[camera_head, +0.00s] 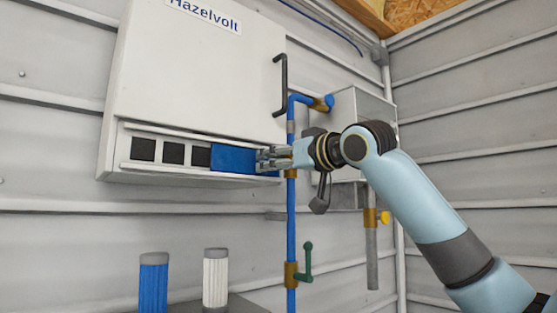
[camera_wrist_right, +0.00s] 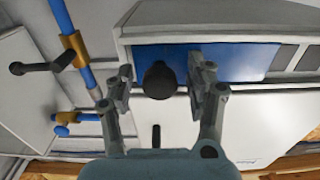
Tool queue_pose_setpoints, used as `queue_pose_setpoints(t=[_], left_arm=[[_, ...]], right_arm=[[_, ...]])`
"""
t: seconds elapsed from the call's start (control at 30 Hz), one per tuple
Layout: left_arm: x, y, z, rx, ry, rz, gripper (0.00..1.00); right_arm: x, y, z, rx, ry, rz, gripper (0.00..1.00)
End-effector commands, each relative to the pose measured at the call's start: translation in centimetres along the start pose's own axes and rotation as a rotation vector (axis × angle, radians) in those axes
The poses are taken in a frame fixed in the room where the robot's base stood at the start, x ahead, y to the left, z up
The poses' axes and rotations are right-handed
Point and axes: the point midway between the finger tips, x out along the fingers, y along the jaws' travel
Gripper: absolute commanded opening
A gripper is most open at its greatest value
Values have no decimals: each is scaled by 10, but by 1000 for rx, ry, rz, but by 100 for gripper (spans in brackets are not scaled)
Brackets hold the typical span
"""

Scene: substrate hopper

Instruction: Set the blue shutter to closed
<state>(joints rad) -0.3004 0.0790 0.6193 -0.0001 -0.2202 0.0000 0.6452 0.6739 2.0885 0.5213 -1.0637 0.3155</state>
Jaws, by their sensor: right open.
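The blue shutter (camera_head: 231,159) sits at the right end of the slot along the bottom of the white hopper cabinet (camera_head: 200,75). Three dark openings (camera_head: 173,153) show uncovered to its left. My right gripper (camera_head: 266,158) is at the shutter's right end, in front of it. In the right wrist view the blue shutter (camera_wrist_right: 238,62) lies behind the open fingers of my right gripper (camera_wrist_right: 160,72). A dark round knob (camera_wrist_right: 158,82) shows between the fingers, with a visible gap on each side. My left gripper is not in view.
A black handle (camera_head: 281,85) is on the cabinet's right side. A blue pipe (camera_head: 291,225) with a green-handled valve (camera_head: 307,262) runs down just right of the cabinet. A grey metal box (camera_head: 350,105) is behind my right arm. A blue ribbed cylinder (camera_head: 153,285) and a white one (camera_head: 215,278) stand below.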

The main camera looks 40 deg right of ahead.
Motion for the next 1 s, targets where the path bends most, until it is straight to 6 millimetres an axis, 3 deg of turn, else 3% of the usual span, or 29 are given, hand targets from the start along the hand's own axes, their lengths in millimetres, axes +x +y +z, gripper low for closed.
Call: queue_pose_setpoints(t=[0.13, 0.57, 1.0], left_arm=[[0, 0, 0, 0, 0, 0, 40], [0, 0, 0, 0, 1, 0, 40], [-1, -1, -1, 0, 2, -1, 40]], right_arm=[[0, 0, 0, 0, 0, 0, 55], [0, 0, 0, 0, 0, 1, 0], [0, 0, 0, 0, 0, 0, 0]])
